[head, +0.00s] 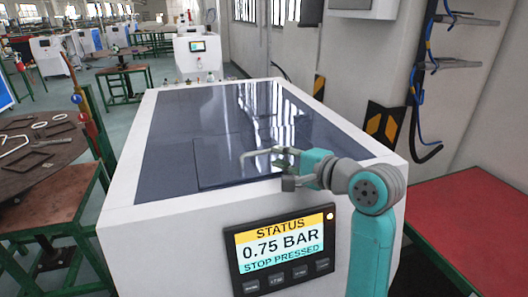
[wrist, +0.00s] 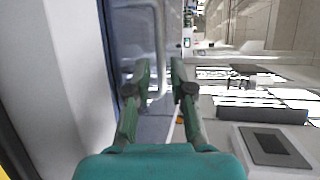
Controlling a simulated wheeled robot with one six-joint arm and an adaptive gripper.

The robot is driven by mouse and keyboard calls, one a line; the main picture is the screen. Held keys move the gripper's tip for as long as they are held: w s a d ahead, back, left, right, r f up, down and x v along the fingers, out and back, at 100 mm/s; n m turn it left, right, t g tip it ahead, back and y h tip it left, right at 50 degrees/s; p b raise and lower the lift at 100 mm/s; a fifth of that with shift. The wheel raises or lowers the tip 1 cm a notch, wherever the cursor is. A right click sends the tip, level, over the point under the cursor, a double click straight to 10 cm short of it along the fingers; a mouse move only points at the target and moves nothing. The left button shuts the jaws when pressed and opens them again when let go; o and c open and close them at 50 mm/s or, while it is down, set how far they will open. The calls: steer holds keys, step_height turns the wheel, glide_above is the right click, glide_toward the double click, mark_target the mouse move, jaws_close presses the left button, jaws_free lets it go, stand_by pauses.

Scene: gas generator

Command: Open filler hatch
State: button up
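The filler hatch (head: 215,165) is a flat dark blue panel, shut flush in the front part of the generator's glossy top. A thin pale grey handle (head: 256,154) stands on it near its right side. My gripper (head: 285,167) is level with the handle at the hatch's right front. In the wrist view, my gripper (wrist: 160,78) has its two green fingers apart. The handle (wrist: 160,35) runs down from the top there and its bent end shows between the fingertips. I cannot tell whether either finger touches it.
The generator's white body (head: 190,235) carries a status screen (head: 280,245) on its front, reading 0.75 BAR and STOP PRESSED. A red-topped table (head: 475,215) stands at the right. A round-topped workbench (head: 40,150) stands at the left. The top behind the hatch is clear.

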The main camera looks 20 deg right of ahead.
mark_target(267, 153)
steer(key=shift+x, duration=3.05)
jaws_close()
